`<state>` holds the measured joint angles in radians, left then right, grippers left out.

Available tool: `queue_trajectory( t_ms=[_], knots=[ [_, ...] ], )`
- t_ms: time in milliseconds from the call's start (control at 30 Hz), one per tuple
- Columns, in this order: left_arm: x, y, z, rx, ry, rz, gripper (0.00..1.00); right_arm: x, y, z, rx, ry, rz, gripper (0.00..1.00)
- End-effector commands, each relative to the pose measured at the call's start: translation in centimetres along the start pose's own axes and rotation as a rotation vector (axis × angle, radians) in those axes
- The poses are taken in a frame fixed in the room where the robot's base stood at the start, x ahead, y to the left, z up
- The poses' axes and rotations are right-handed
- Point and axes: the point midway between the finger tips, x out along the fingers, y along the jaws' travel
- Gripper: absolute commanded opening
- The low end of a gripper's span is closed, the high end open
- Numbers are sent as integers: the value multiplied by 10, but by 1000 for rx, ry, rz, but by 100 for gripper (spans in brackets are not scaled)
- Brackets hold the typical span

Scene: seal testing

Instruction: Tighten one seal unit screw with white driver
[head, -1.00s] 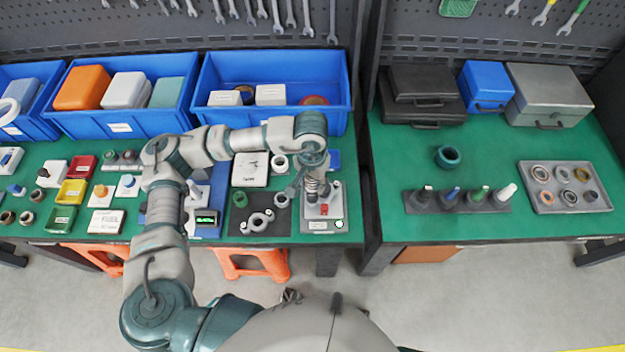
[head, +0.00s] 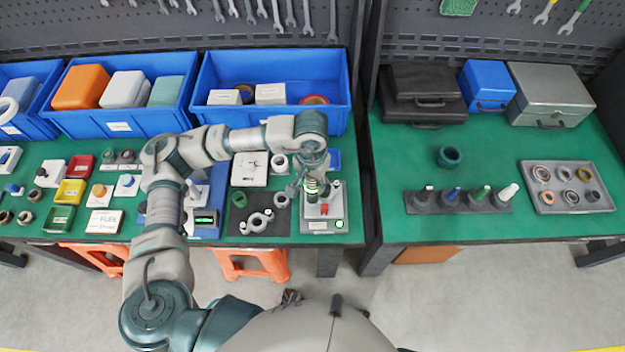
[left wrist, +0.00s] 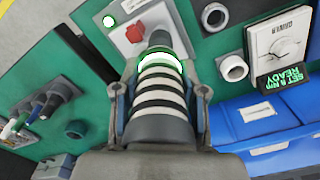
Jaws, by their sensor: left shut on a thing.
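My left gripper (head: 314,182) is shut on a driver-like tool with white and dark grey bands. The tool (left wrist: 157,100) lies between both fingers in the left wrist view, and a ring near its far end glows green. The tool points down over a grey box-shaped unit (head: 312,227), which has a red part (head: 324,209) and a round green-lit button (head: 339,224). This unit also shows past the tool in the left wrist view (left wrist: 120,40). The tool's tip and any screw under it are hidden, so I cannot tell whether they touch. My right gripper is not in view.
A black rack (head: 455,206) with several coloured handles, one white (head: 508,191), stands on the right table, beside a grey tray (head: 566,203) of rings. Blue bins (head: 270,118) line the back. A white dial box (left wrist: 276,36) has a green display reading READY.

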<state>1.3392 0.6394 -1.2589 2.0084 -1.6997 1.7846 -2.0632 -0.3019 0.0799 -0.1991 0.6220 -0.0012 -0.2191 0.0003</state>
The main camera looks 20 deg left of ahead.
Motion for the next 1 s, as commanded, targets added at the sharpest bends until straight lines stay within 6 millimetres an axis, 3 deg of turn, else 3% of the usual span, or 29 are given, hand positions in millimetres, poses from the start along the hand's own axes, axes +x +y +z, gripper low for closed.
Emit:
queue_trajectory(
  t_ms=[1000],
  knots=[
    [-6, 0, 0, 0, 3, 0, 0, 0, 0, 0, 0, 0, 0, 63]
  ],
)
